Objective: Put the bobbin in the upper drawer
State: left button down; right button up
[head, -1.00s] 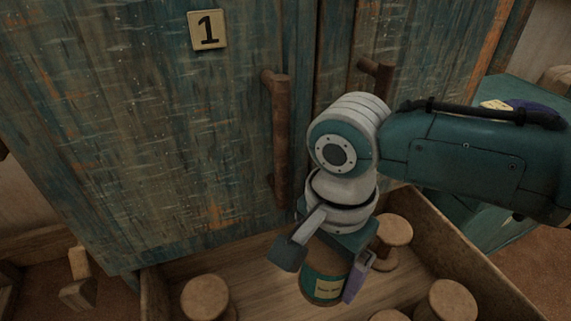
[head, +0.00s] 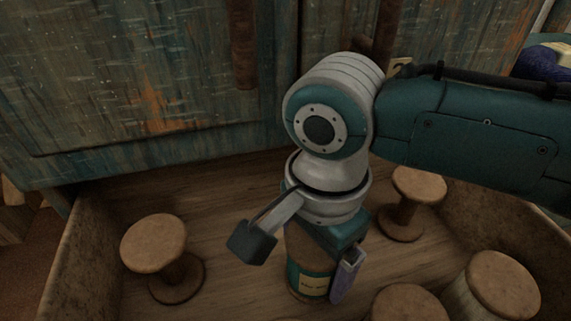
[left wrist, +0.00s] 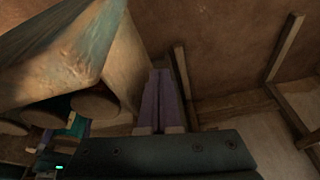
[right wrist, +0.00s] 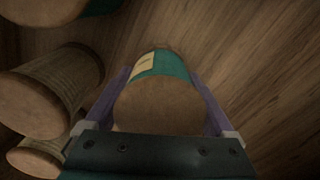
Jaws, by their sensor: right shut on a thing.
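The bobbin (head: 308,272) has brown wooden ends, teal thread and a cream label. My right gripper (head: 322,277) is shut on it, inside the walls of an open wooden drawer or box (head: 90,245) below the cabinet. In the right wrist view the bobbin's round end (right wrist: 158,105) sits between the two purple fingers of the right gripper (right wrist: 160,92). I cannot tell whether the bobbin touches the wooden floor. My left gripper (left wrist: 162,100) shows only in the left wrist view; its purple fingers are together, with nothing seen between them. I cannot tell which drawer is the upper one.
Several other bobbins stand in the box: one at left (head: 158,250), one behind my right gripper (head: 412,200), others at the front right (head: 500,285). The floor between the left bobbin and the held one is clear. The teal cabinet (head: 130,90) rises behind.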

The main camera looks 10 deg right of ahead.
jog(key=shift+r, duration=0.15)
jog(key=shift+a, duration=0.35)
jog(key=o, duration=1.2)
jog(key=shift+f, duration=0.25)
pick_arm(q)
jog(key=shift+a+r, duration=0.1)
jog(key=shift+a, duration=0.1)
pick_arm(e)
jog(key=shift+d, duration=0.1)
jog(key=shift+r, duration=0.1)
